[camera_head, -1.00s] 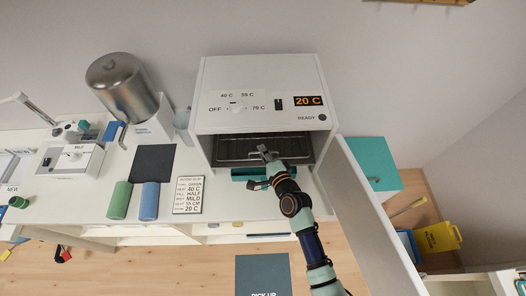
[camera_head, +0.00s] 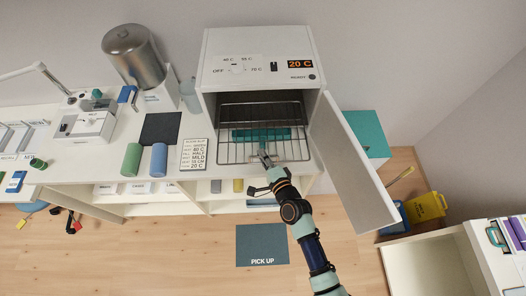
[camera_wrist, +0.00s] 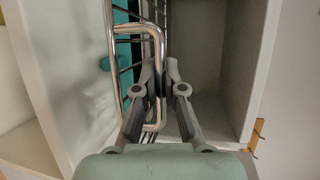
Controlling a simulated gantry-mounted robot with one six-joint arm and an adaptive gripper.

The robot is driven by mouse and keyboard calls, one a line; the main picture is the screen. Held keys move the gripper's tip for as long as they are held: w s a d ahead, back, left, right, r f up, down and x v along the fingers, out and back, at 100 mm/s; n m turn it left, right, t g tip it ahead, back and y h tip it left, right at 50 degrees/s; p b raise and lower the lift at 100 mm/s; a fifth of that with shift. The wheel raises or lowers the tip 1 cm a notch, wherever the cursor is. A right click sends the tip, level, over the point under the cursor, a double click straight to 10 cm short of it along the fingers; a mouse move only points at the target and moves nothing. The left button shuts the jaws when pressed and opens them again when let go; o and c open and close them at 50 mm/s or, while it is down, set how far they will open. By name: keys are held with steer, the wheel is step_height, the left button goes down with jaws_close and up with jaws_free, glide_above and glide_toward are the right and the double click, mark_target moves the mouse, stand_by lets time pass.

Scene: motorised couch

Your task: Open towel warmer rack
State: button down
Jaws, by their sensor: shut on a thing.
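The towel warmer (camera_head: 262,60) is a white box on the counter with its door (camera_head: 352,160) swung open to the right. Its wire rack (camera_head: 232,148) is pulled partly out past the front opening. A teal thing (camera_head: 262,135) shows under the rack's wires inside the warmer. My gripper (camera_head: 264,156) is at the rack's front edge. In the wrist view my gripper (camera_wrist: 160,75) is shut on the rack's shiny metal handle (camera_wrist: 133,28), which passes between the fingers.
A card with settings (camera_head: 194,154), a blue roll (camera_head: 159,158) and a green roll (camera_head: 132,158) lie on the counter left of the warmer. A metal tank (camera_head: 133,55) stands further left. The open door bounds the right side. A "PICK UP" mat (camera_head: 262,243) lies on the floor in front.

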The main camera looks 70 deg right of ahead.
steer(key=shift+s+a, duration=0.1)
steer(key=shift+a, duration=0.15)
steer(key=c, duration=1.2)
jaws_free()
steer(key=shift+c, duration=0.2)
steer(key=v, duration=1.2)
